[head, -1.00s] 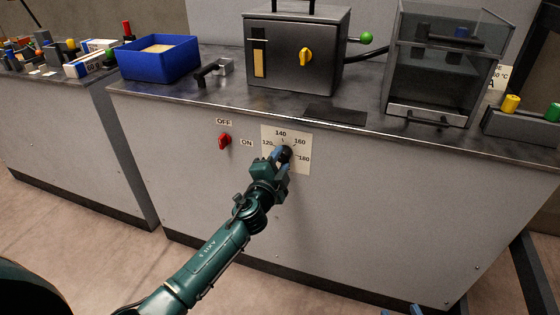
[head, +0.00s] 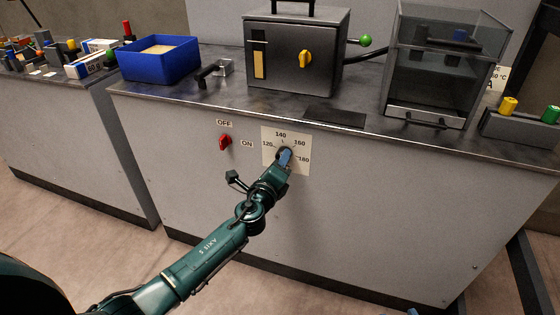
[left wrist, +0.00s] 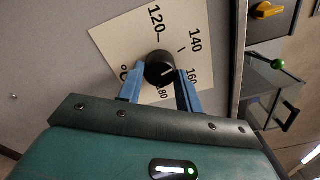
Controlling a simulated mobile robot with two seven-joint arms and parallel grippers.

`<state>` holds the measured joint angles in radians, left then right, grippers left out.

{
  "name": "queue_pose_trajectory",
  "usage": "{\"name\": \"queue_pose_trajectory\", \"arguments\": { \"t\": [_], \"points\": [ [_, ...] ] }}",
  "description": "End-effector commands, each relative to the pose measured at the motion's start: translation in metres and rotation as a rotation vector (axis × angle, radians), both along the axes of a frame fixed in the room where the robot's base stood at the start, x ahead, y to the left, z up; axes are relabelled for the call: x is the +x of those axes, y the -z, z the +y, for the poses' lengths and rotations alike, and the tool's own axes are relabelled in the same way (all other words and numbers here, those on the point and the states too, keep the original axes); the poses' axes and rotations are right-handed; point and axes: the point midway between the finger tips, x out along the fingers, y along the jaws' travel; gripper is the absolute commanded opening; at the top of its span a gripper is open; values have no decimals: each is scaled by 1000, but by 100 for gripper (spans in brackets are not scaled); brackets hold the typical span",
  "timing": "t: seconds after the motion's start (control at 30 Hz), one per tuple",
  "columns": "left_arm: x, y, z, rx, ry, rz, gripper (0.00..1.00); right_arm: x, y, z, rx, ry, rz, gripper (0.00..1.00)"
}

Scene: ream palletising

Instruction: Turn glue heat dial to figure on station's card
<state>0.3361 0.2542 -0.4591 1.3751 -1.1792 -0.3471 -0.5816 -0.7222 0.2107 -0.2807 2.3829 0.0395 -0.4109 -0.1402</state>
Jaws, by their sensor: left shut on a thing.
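The glue heat dial is a black round knob (left wrist: 160,68) on a pale scale plate (head: 271,158) marked 120, 140, 160 and 180, on the grey cabinet front. My left gripper (head: 286,158) is shut on the knob, with one blue finger on each side of it in the left wrist view (left wrist: 160,86). A short white mark on the knob points toward the 160 to 180 side; its exact reading is unclear. A pale card (head: 499,74) at the right is partly hidden behind the glass box; "60 °C" shows at its edge, any leading digit hidden.
A red switch (head: 225,142) with OFF and ON labels sits left of the dial. On the bench stand a blue bin (head: 159,68), a grey box with a yellow knob (head: 304,59) and a glass box (head: 436,82). A small blue tip, perhaps my right gripper (head: 412,312), shows at the bottom edge.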

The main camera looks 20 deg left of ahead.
Motion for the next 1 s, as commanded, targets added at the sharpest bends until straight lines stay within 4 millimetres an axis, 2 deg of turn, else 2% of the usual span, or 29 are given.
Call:
{"name": "queue_pose_trajectory", "arguments": {
  "t": [0.7,1.0],
  "points": [
    [0,-1,1,676,1,-21,12,-3,-28,-10,54,46,-8,36],
    [0,0,1,889,0,-29,12,-7,-38,-12,79,60,-9,36]
  ]
}}
